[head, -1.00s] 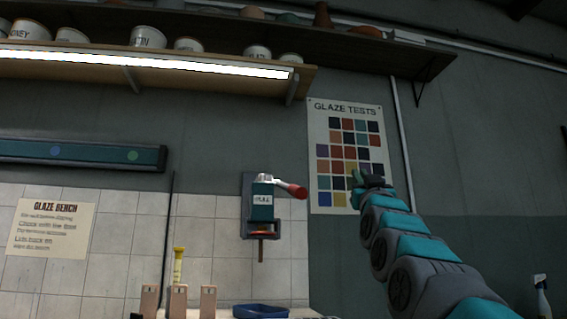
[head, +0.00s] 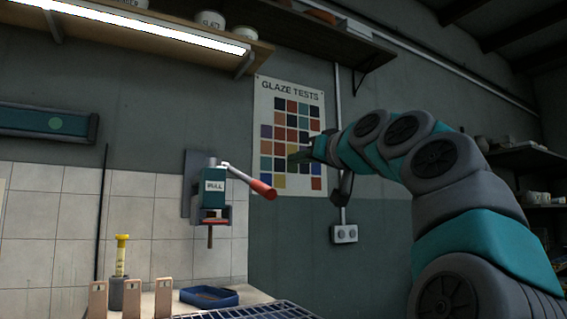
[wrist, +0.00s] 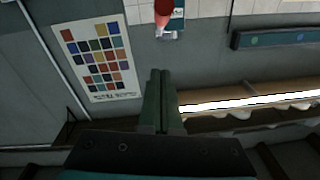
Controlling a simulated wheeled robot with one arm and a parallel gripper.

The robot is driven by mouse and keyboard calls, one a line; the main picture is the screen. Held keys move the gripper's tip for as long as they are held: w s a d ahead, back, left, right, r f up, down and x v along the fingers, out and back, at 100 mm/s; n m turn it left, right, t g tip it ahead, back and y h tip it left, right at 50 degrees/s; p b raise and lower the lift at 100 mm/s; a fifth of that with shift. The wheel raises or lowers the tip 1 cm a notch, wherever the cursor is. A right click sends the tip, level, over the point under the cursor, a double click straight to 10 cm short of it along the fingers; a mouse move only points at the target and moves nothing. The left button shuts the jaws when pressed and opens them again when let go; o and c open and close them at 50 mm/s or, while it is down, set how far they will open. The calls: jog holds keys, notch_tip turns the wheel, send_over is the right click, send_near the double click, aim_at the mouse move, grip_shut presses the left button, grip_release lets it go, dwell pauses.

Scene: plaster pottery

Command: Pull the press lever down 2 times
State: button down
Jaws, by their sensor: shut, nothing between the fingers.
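The press (head: 214,188) is a teal box marked PULL, fixed to a dark plate on the tiled wall. Its lever (head: 262,188) has a red grip and slants down to the right from the pivot at the top of the box. My gripper (head: 292,157) is shut and empty, to the right of the lever and a little above its grip in the head view, apart from it. In the wrist view, which looks upside down, the shut fingers (wrist: 160,72) point toward the press; the red lever grip (wrist: 164,10) shows at the top edge, partly cut off.
A glaze-test poster (head: 290,125) hangs behind my gripper. A shelf (head: 130,20) with a light strip runs above. On the bench below stand wooden tags (head: 131,298), a yellow-topped tool (head: 121,255), a blue tray (head: 209,297) and a wire rack (head: 255,311). The space around the lever looks clear.

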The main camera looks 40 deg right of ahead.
jog(key=x, duration=0.4)
jog(key=p+x, duration=0.1)
jog(key=x, duration=0.4)
jog(key=shift+w+f, duration=0.15)
jog(key=shift+f, duration=0.05)
jog(key=shift+w+a+f, duration=0.1)
jog(key=shift+w+f, duration=0.15)
jog(key=shift+f, duration=0.55)
jog(key=shift+w+a+f, duration=0.1)
jog(key=shift+w+f, duration=0.2)
jog(key=shift+f, duration=0.5)
jog(key=w+f+b, duration=0.3)
jog(key=f+b, duration=0.3)
jog(key=b, duration=0.1)
jog(key=w+d+f+t+b, duration=0.1)
jog(key=w+f+b, duration=0.1)
jog(key=f+b, duration=0.5)
jog(key=shift+w+d+f, duration=0.2)
jog(key=shift+w, duration=0.2)
jog(key=shift+r, duration=0.1)
